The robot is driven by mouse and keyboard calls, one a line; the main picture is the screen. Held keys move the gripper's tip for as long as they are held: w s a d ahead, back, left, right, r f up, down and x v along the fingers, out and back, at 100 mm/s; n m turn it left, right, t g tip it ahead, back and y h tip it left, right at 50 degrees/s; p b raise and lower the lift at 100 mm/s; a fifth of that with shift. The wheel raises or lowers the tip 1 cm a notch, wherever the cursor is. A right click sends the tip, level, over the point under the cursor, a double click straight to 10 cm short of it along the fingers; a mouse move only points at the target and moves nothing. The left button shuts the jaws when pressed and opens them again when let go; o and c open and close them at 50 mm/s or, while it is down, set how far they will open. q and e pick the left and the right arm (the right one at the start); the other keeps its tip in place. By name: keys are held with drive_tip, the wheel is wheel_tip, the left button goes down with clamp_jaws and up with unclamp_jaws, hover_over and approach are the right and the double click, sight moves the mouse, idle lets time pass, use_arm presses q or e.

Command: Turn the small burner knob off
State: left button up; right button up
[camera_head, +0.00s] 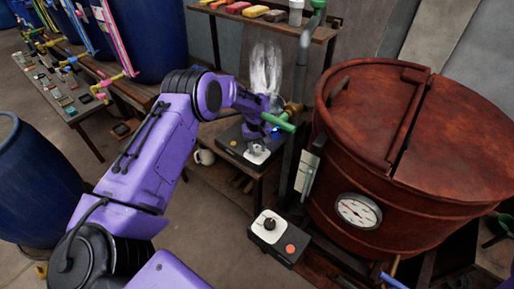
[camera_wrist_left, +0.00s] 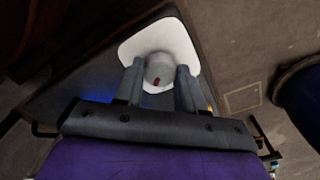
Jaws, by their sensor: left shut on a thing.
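The small burner (camera_head: 232,150) is a dark box on a low wooden stand, with a white plate on its front. My left gripper (camera_head: 259,147) reaches down to that plate from above. A blue glow shows beside the plate. In the head view the gripper mostly hides the knob. My right gripper is not in view.
A clear glass vessel (camera_head: 266,66) stands behind my wrist, near a green-handled valve (camera_head: 278,122). A large rust-red vat (camera_head: 420,150) with a dial (camera_head: 358,211) is at right. A second control box (camera_head: 277,239) stands in front.

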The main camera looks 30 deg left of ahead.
sight(257, 148)
use_arm(q)
drive_tip(key=m+b, duration=0.1)
drive_tip(key=m, duration=0.3)
drive_tip(key=shift+m, duration=1.8)
drive_tip(key=o, duration=1)
drive_tip(key=shift+o, duration=0.2)
wheel_tip(257, 148, up, 11)
drive_tip(key=b, duration=0.2)
drive_tip(key=shift+f, duration=0.2)
